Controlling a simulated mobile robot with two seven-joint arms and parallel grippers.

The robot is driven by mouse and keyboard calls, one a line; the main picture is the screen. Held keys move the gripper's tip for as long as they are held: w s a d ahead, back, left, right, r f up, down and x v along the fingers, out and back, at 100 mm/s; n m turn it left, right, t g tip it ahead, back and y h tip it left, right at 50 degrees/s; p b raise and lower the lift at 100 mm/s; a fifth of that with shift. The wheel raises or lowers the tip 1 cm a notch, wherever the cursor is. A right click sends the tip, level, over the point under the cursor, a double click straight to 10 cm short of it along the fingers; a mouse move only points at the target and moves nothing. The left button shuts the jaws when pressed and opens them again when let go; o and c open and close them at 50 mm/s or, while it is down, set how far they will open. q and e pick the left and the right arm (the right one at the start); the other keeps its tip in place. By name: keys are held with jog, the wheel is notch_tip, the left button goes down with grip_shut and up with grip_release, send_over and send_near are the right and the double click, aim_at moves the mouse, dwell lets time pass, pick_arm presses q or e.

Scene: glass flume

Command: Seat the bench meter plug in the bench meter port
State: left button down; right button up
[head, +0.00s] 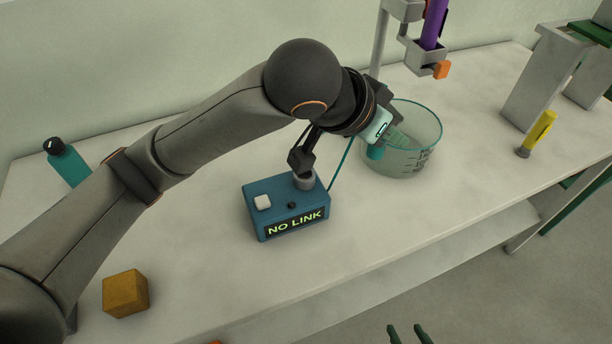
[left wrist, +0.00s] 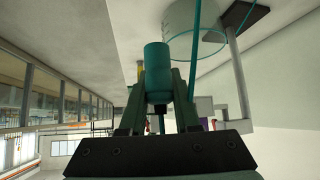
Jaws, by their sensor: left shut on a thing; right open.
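The bench meter (head: 280,215) is a blue box on the bench with a lit display reading NO LINK. A grey round collar (head: 304,181) and a small black round spot (head: 291,205) show on it; I cannot tell which is the port. My left gripper (head: 384,143) is right of and above the meter, shut on the teal bench meter plug (head: 375,153). In the left wrist view the plug (left wrist: 157,62) stands out beyond the fingers, with a teal cable (left wrist: 193,55) beside it. The plug is apart from the meter. My right gripper (head: 408,334) is open and empty at the bottom edge.
A glass beaker (head: 425,125) stands just behind the left gripper. A stand (head: 380,45) with a purple tube (head: 434,25) is beyond it. A yellow cylinder (head: 541,130), an ochre cube (head: 126,293) and a teal bottle (head: 67,163) are farther off.

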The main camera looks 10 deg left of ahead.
pick_arm(q)
jog(key=shift+m, duration=0.4)
jog(key=w+a+f, duration=0.1)
jog(key=a+f, duration=0.2)
jog(key=w+a+f, duration=0.1)
jog(key=a+f, duration=0.1)
jog(key=a, duration=0.2)
jog(key=w+a+f, duration=0.1)
jog(key=a+f, duration=0.2)
jog(key=shift+a+f, duration=0.2)
jog(key=shift+f, duration=0.15)
jog(key=shift+w+a+f+b, duration=0.1)
jog(key=shift+a+f+b, duration=0.1)
jog(key=shift+f, duration=0.8)
jog(key=shift+a+f+b, duration=0.2)
jog(key=shift+f, duration=0.8)
jog(key=shift+f, duration=0.15)
jog(key=c, duration=0.6)
grip_release()
